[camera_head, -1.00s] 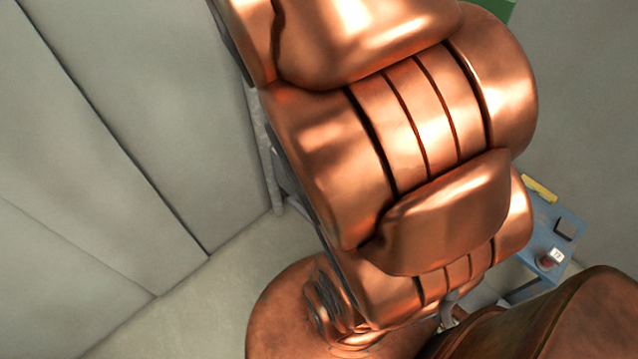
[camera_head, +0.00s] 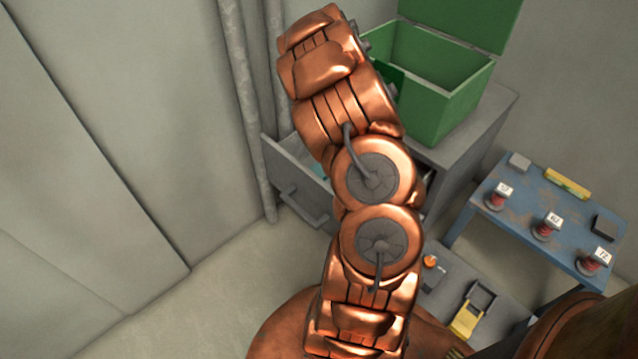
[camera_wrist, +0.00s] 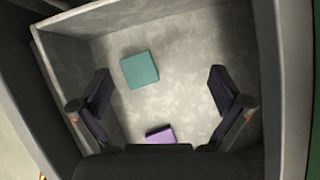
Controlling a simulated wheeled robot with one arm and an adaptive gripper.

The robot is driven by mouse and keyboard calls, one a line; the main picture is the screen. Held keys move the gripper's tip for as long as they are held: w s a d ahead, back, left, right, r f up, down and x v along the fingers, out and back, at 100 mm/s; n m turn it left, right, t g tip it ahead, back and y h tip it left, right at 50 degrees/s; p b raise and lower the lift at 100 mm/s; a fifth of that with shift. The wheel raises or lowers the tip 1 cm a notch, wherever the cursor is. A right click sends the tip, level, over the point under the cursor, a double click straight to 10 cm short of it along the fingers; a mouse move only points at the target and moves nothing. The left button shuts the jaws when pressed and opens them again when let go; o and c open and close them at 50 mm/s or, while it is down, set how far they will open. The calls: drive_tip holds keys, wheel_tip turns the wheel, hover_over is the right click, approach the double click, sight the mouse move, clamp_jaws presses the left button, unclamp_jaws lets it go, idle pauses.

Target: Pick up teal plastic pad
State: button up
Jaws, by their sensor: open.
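The teal plastic pad (camera_wrist: 140,69) is a flat square lying on the grey floor of an open drawer, in the upper middle of the wrist view. My gripper (camera_wrist: 163,95) is open and empty over the drawer, its two dark fingers spread wide. The pad lies beyond the fingertips, a little left of the middle between them. A purple pad (camera_wrist: 160,135) lies nearer, partly covered by the gripper body. In the head view my arm covers most of the drawer (camera_head: 296,204), and a small bit of teal (camera_head: 322,172) shows beside the arm.
The drawer walls (camera_wrist: 60,80) stand close around the fingers. A green open box (camera_head: 440,115) stands on the grey cabinet (camera_head: 480,130). A blue table (camera_head: 525,222) at right holds labelled red spools (camera_head: 546,227) and a yellow item (camera_head: 567,183). A yellow object (camera_head: 470,312) lies lower.

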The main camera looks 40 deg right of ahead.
sight(319, 171)
drive_tip(key=s+a+f+n+y, duration=0.1)
drive_tip(key=f, duration=0.2)
drive_tip(key=s+a+f+n+b, duration=0.1)
drive_tip(key=f, duration=0.2)
drive_tip(key=s+a+f+n+y, duration=0.1)
drive_tip(key=f, duration=0.1)
drive_tip(key=shift+f+g+y+b, duration=0.3)
drive_tip(key=shift+f+b, duration=0.1)
drive_tip(key=shift+b+x, duration=1.1)
drive_tip(key=shift+x, duration=2.65)
drive_tip(key=shift+a, duration=0.1)
drive_tip(key=c, duration=1.3)
wheel_tip(319, 171, up, 10)
drive_tip(key=p, duration=0.3)
